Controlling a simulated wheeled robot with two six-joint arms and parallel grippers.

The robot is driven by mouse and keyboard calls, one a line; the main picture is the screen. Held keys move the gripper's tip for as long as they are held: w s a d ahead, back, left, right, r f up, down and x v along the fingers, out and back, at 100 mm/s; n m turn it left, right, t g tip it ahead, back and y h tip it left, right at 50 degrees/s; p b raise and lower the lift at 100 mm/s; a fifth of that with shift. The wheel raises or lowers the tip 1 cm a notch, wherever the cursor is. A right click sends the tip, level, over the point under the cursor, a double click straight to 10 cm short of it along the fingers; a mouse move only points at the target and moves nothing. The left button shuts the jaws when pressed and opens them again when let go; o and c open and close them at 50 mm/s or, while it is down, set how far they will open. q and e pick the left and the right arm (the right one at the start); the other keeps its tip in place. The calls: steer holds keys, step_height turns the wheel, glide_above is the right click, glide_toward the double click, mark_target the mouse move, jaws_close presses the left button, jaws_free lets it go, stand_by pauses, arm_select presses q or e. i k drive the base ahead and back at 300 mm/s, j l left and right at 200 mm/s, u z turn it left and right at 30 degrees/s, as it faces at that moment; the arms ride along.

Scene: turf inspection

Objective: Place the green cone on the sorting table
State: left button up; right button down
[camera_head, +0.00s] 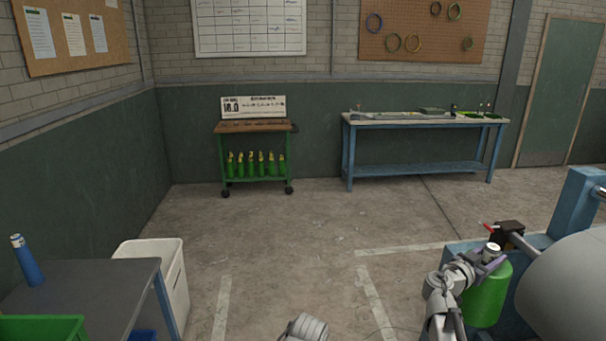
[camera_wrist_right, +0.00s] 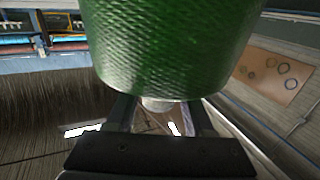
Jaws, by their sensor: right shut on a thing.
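The green cone (camera_head: 487,298) is at the lower right of the head view, with a pale tip at its top. My right gripper (camera_head: 490,257) is shut on that tip, and the cone hangs below it. In the right wrist view the textured green cone (camera_wrist_right: 170,45) fills the upper middle, its pale end between the fingers (camera_wrist_right: 160,106). A grey-topped table (camera_head: 105,292), which looks like the sorting table, stands at the lower left, well apart from the cone. A blue cone (camera_head: 27,262) stands tilted in view on it. My left gripper is not in view.
A green bin (camera_head: 40,328) is at the grey table's front. A white bin (camera_head: 168,270) stands beside it. A blue-framed machine (camera_head: 575,205) with a large grey cylinder (camera_head: 570,285) is close to the held cone. Open floor lies between; a cart (camera_head: 254,127) and blue bench (camera_head: 425,120) line the back wall.

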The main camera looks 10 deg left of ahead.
mark_target(93, 298)
steer(key=i+u, duration=0.25)
steer(key=i, duration=0.8)
steer(key=i+z, duration=0.15)
steer(key=i, duration=1.85)
steer(key=i+j+u, duration=0.1)
steer(key=u, duration=4.25)
